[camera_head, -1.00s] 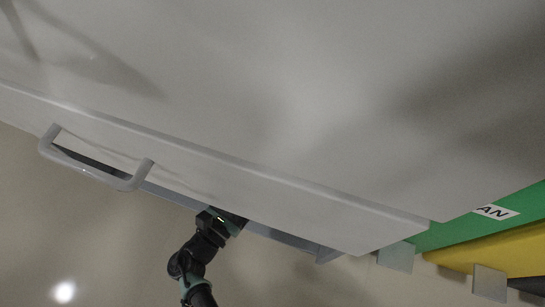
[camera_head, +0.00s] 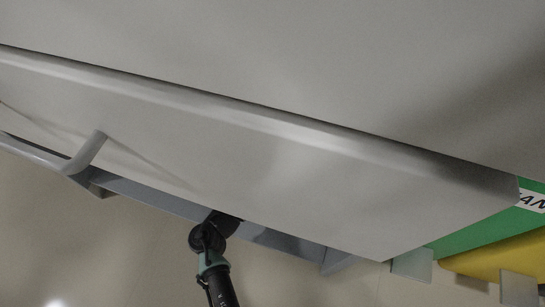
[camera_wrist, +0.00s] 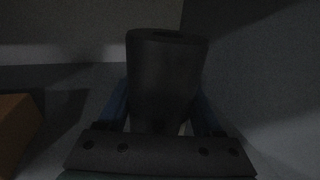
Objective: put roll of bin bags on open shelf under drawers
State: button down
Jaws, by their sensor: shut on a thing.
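The roll of bin bags (camera_wrist: 165,80) is a dark, thick cylinder in the middle of the wrist view. My gripper (camera_wrist: 161,110) is shut on it, with a bluish finger on each side. In the head view my arm reaches in under the grey drawer front (camera_head: 270,160), and the gripper's fingers and the roll are hidden there. The open shelf shows only as a blue-grey edge (camera_head: 285,243) below the drawer front. The wrist view is dark, and I cannot tell whether the roll touches the shelf.
A brown-orange box-like thing (camera_wrist: 15,125) is at the left of the wrist view. The drawer handle (camera_head: 88,155) juts out at the left of the head view. Green (camera_head: 485,232) and yellow (camera_head: 500,262) bins are at the right. Beige floor lies below.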

jog(key=shift+c, duration=0.2)
grip_release()
jog(key=p+v, duration=0.7)
jog(key=v, duration=0.5)
dwell(0.4)
